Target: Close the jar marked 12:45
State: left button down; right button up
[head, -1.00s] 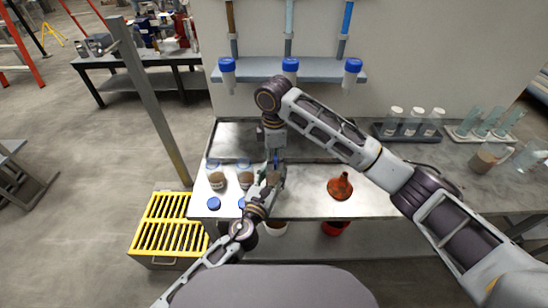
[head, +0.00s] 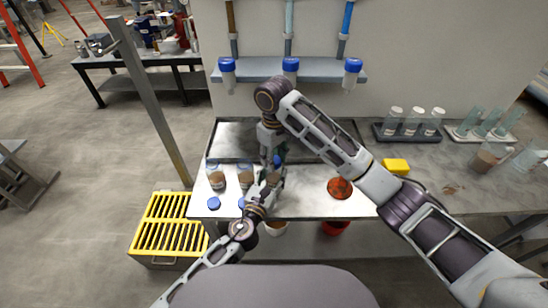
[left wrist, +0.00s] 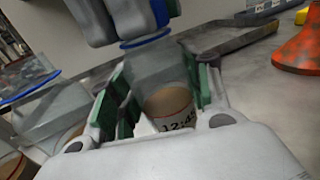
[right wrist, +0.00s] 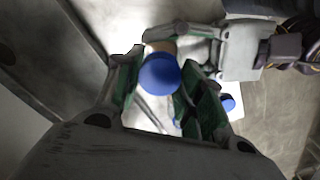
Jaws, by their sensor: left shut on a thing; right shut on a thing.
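The jar marked 12:45 (left wrist: 168,100) is clear, with brown contents and a blue ring at its rim. It stands between the fingers of my left gripper (left wrist: 160,105), which is shut on it. My right gripper (right wrist: 158,88) is shut on a blue lid (right wrist: 159,74). In the left wrist view the lid (left wrist: 168,8) is above the jar's open mouth, apart from it. In the head view my arms hide most of this jar, and the lid (head: 277,160) shows only as a small blue patch.
Two other open jars (head: 216,180) (head: 245,180) stand to the left on the bench, with loose blue lids (head: 214,203) (head: 242,202) in front. An orange funnel (head: 340,188) stands to the right. A yellow block (head: 396,165) and tube racks (head: 408,136) are farther right.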

pick_arm(q)
jog(key=shift+d, duration=0.1)
pick_arm(e)
jog(key=m, duration=1.6)
jog(key=o, duration=1.2)
jog(key=shift+r, duration=0.1)
jog(key=shift+r, duration=5.9)
